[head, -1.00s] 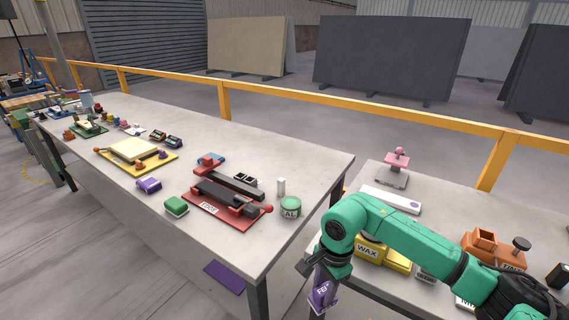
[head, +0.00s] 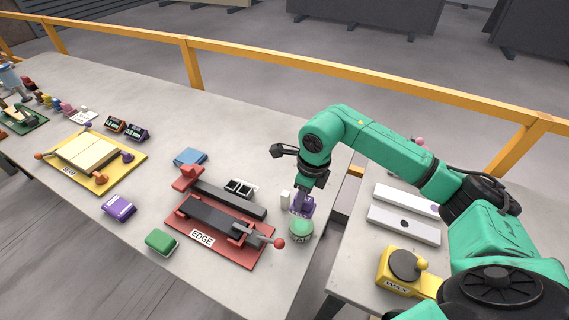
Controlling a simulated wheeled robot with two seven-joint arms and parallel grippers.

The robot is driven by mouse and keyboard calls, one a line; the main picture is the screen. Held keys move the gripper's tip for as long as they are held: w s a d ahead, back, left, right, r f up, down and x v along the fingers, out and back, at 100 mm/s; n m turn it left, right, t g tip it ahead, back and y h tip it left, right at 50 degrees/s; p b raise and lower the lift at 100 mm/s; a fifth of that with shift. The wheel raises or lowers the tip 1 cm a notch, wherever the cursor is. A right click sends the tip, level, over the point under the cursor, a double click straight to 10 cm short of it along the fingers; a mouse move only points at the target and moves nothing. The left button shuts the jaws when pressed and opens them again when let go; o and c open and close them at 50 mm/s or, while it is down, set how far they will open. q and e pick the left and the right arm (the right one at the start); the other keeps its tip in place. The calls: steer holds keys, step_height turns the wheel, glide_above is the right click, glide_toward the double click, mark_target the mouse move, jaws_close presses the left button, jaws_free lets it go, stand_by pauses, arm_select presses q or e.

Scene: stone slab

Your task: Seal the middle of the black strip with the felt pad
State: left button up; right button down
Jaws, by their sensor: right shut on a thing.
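The black strip (head: 213,214) lies flat in the red fixture marked EDGE (head: 204,238), in the middle of the table. A second dark bar (head: 230,197) runs along behind it. My right gripper (head: 304,192) points down near the table's right edge, right of the fixture. It is shut on the purple felt pad (head: 303,206), which is partly hidden by the fingers. The pad is just above or at the green-topped tin (head: 300,228); I cannot tell whether they touch. My left gripper is not in view.
A red-knobbed lever (head: 278,243) sticks out at the fixture's right. A small white block (head: 285,199) stands close to the pad. A green block (head: 161,242) and a purple block (head: 119,208) lie to the left. A yellow fixture (head: 90,160) stands farther left.

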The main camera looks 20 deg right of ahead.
mark_target(302, 211)
steer(key=shift+w+f, duration=0.2)
steer(key=shift+w, duration=0.6)
steer(key=shift+s+f, duration=0.1)
steer(key=s+f+b, duration=0.1)
steer(key=s+b, duration=0.1)
steer(key=s, duration=0.1)
steer(key=shift+s+f, duration=0.15)
steer(key=shift+f, duration=0.25)
steer(key=f, duration=0.1)
steer(key=w+f+b, duration=0.1)
steer(key=shift+f, duration=0.3)
steer(key=shift+w+f, duration=0.3)
steer(key=shift+w, duration=0.05)
steer(key=shift+s+r, duration=0.2)
steer(key=shift+s, duration=0.15)
steer(key=shift+w, duration=0.1)
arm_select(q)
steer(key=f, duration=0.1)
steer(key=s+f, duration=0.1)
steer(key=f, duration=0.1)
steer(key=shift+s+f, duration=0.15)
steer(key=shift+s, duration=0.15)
